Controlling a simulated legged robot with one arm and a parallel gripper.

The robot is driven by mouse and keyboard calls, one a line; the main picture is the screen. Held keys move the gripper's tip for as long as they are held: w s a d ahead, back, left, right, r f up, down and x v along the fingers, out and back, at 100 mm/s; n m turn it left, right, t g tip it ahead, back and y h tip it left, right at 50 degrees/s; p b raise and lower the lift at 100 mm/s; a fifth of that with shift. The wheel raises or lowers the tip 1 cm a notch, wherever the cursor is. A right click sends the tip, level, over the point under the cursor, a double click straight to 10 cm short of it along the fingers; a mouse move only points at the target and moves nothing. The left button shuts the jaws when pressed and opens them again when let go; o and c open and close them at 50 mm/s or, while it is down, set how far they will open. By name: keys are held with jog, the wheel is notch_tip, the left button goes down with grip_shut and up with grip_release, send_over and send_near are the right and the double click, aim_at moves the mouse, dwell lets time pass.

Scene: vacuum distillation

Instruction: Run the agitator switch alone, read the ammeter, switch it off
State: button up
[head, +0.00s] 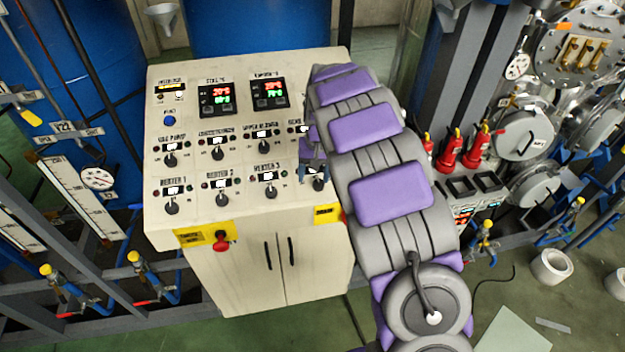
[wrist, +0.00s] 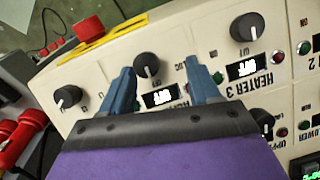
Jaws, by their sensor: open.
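The pale control panel (head: 225,130) stands left of centre in the head view. Its black rotary switches are in two rows with small lit displays. My gripper (head: 316,172) is at the lower row, right of Heater 3; the wrist view shows its blue fingers (wrist: 162,85) open on either side of a black knob (wrist: 147,65), with no clear contact. A lit display (wrist: 160,97) sits between the fingers. That knob's label is hidden by my gripper, so I cannot tell whether it is the agitator switch. The ammeter reading is not legible.
The Heater 3 knob (wrist: 245,27) is to the right in the wrist view, another knob (wrist: 67,97) to the left. A red emergency button (head: 221,241) is on the panel's front.

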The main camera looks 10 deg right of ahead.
aim_at(319, 182)
jog(key=d+f, duration=0.3)
jog(key=shift+w+f, duration=0.1)
jog(key=shift+f, duration=0.1)
jog(key=shift+a+r, duration=0.1)
jog(key=shift+a, duration=1.1)
jog(key=shift+c, duration=1.9)
jog(key=shift+d, duration=0.7)
jog(key=c, duration=0.5)
jog(key=shift+c, duration=0.6)
jog(key=shift+a, duration=0.25)
jog(key=shift+c, duration=0.2)
